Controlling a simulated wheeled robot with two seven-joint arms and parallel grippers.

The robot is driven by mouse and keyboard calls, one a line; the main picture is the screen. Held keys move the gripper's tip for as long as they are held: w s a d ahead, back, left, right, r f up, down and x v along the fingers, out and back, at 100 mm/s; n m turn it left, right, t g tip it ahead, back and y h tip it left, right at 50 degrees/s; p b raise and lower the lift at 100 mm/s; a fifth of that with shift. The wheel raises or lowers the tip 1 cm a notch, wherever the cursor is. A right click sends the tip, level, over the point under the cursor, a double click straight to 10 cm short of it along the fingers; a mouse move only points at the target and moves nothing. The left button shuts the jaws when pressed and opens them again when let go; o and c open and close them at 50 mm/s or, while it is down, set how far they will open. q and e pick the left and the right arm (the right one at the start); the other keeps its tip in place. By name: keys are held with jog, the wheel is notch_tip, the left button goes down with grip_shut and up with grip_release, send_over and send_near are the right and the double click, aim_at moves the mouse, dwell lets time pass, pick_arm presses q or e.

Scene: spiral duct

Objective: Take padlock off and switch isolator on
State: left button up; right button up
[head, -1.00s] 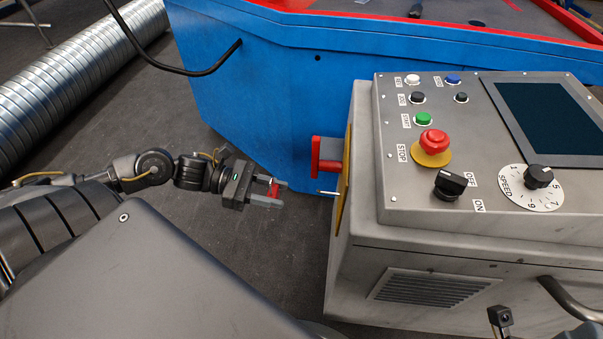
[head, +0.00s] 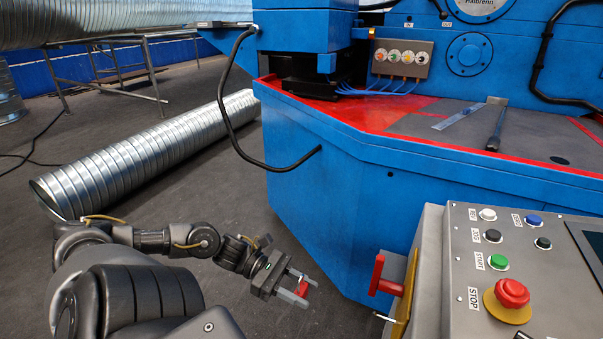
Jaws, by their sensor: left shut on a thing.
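My left gripper (head: 310,293) is at the lower middle of the head view, shut on a small red padlock (head: 303,287) held between its two grey fingers. The padlock's shackle cannot be made out. The isolator is on the left side of the grey control console. Its red handle (head: 378,275) stands out from a yellow plate (head: 406,305), which shows nearly edge-on. A thin light-coloured pin (head: 384,317) sticks out below the handle. The gripper and padlock are left of the handle, clearly apart from it. My right gripper is out of view.
The console top (head: 465,270) bears buttons and a red stop knob (head: 511,293). A big blue machine (head: 345,205) stands behind, with a black cable (head: 240,140) looping off it. A spiral duct (head: 150,150) lies on the floor at left. Dark floor beside the gripper is clear.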

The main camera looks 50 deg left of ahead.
pick_arm(q)
jog(key=shift+r, duration=0.2)
jog(key=shift+f+p+v, duration=0.1)
jog(key=shift+p+v, duration=0.25)
jog(key=shift+v, duration=0.25)
jog(key=shift+f+p+v, duration=0.15)
jog(key=shift+p+v, duration=0.2)
jog(key=shift+v, duration=0.25)
jog(key=shift+f+p+v, duration=0.2)
jog(key=shift+p+v, duration=0.25)
jog(key=shift+v, duration=0.7)
jog(key=shift+f+p+v, duration=0.25)
jog(key=shift+p+v, duration=0.15)
jog(key=shift+v, duration=0.7)
jog(key=shift+a+r, duration=0.1)
